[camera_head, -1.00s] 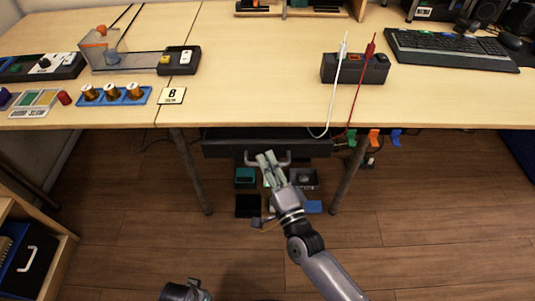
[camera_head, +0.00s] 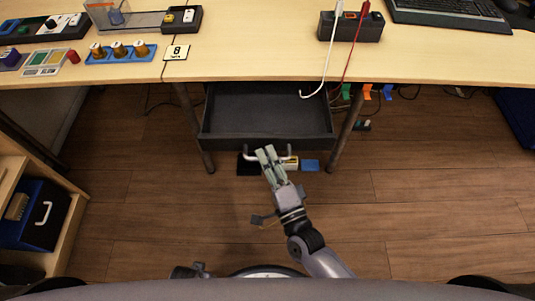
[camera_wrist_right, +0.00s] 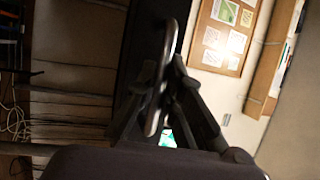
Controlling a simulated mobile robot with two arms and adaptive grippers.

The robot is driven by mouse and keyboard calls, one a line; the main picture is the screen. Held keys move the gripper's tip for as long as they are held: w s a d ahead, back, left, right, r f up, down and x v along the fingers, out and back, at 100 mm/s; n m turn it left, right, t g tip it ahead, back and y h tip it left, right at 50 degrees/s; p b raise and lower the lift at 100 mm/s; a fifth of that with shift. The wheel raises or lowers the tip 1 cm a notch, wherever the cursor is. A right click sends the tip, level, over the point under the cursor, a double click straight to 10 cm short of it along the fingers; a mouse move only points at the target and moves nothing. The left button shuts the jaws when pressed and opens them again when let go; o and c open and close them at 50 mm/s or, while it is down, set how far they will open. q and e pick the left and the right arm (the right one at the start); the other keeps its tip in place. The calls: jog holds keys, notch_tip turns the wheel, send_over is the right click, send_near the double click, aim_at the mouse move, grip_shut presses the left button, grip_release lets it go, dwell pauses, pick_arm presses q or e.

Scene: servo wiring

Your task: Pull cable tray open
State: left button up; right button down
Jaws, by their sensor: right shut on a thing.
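The black cable tray (camera_head: 232,143) stands out from under the desk like an open drawer, its inside bare as far as I can see. Its pale handle (camera_head: 289,157) is on the front face. My right gripper (camera_head: 266,153) is shut on the handle, near its middle. In the right wrist view the handle (camera_wrist_right: 168,55) runs as a long bar between the two fingers (camera_wrist_right: 160,95). At the bottom edge of the head view a small dark part of my left arm shows; its jaw state cannot be made out.
The desk (camera_head: 240,66) carries a box with white and red cables (camera_head: 362,27) hanging over the front edge. Coloured clips (camera_head: 367,91) hang right of the tray. Desk legs stand on both sides. A wooden shelf unit with a dark blue box (camera_head: 38,214) is at the left.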

jog(key=c, duration=1.7)
grip_release()
jog(key=v, duration=1.2)
